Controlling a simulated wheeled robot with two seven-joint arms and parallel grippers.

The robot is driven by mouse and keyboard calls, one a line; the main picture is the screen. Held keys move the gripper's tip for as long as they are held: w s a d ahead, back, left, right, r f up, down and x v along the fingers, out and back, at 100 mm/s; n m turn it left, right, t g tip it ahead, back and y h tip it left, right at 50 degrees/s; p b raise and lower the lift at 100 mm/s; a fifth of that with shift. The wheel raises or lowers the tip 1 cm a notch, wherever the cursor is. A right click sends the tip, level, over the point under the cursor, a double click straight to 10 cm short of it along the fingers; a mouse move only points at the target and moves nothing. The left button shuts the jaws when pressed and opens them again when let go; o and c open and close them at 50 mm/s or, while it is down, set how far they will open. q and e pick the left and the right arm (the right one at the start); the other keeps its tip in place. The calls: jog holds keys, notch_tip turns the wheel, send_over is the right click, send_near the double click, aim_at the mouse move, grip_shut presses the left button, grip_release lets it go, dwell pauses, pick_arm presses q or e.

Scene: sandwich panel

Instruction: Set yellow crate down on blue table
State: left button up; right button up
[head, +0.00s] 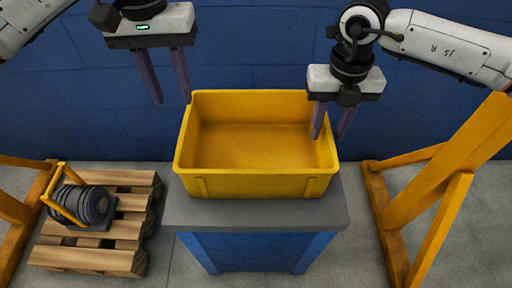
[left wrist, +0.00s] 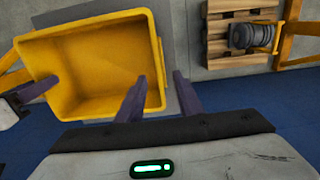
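The yellow crate (head: 255,187) is empty and upright, and it appears to rest on the grey top of the blue table (head: 262,212). The crate also shows in the left wrist view (left wrist: 95,105). My left gripper (head: 173,102) is open and empty at the crate's back left corner. In the left wrist view its fingers (left wrist: 158,95) appear on either side of the crate's side wall, seemingly above the rim. My right gripper (head: 330,137) is open at the right wall, with one finger over the crate's inside and the other outside. Contact there is unclear.
A wooden pallet (head: 95,258) with a dark ribbed device in a yellow frame (head: 88,204) lies on the floor at left. Yellow-orange frames stand at the right (head: 432,215) and far left (head: 18,212). A blue wall (head: 250,45) is behind the table.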

jog(key=shift+r, duration=0.5)
pick_arm(q)
jog(key=shift+r, duration=0.75)
pick_arm(e)
notch_tip(320, 180, up, 11)
pick_arm(q)
jog(key=shift+s, duration=0.15)
pick_arm(e)
jog(key=shift+s, duration=0.15)
